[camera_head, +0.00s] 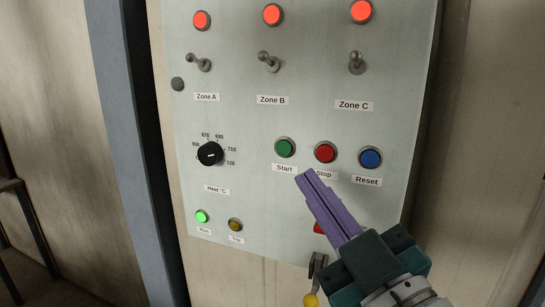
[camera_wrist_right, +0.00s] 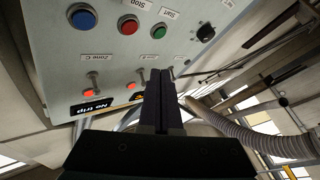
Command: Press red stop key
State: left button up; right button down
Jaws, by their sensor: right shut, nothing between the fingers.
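The red Stop key (camera_head: 325,152) is a round button on the pale control panel (camera_head: 260,200), between the green Start key (camera_head: 285,147) and the blue Reset key (camera_head: 370,158). It also shows in the right wrist view (camera_wrist_right: 128,25), upside down, with its Stop label above it. My right gripper (camera_head: 305,177) has its purple fingers shut and empty. In the head view its tips lie just below the Start and Stop keys and cover part of the Stop label. I cannot tell whether the tips touch the panel. My left gripper is not in view.
Three lit red lamps (camera_head: 272,15) and toggle switches (camera_head: 268,61) line the panel's top. A black Heat dial (camera_head: 210,153) is at left, above a lit green Run lamp (camera_head: 202,216). A red part (camera_head: 318,228) and a yellow-knobbed lever (camera_head: 311,299) sit near my right gripper.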

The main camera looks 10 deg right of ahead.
aim_at(325, 153)
jog(key=w+d+b, duration=0.2)
jog(key=w+d, duration=0.1)
jog(key=w, duration=0.2)
jog(key=shift+d, duration=0.2)
jog(key=shift+w, duration=0.15)
dwell(1.8)
jog(key=shift+w+d, duration=0.2)
jog(key=shift+w, duration=0.05)
jog(key=shift+w+d+b, duration=0.25)
jog(key=shift+w+b, duration=0.05)
dwell(0.7)
jog(key=shift+s+a, duration=0.1)
jog(key=shift+s+a+p, duration=0.35)
jog(key=shift+s+p, duration=0.2)
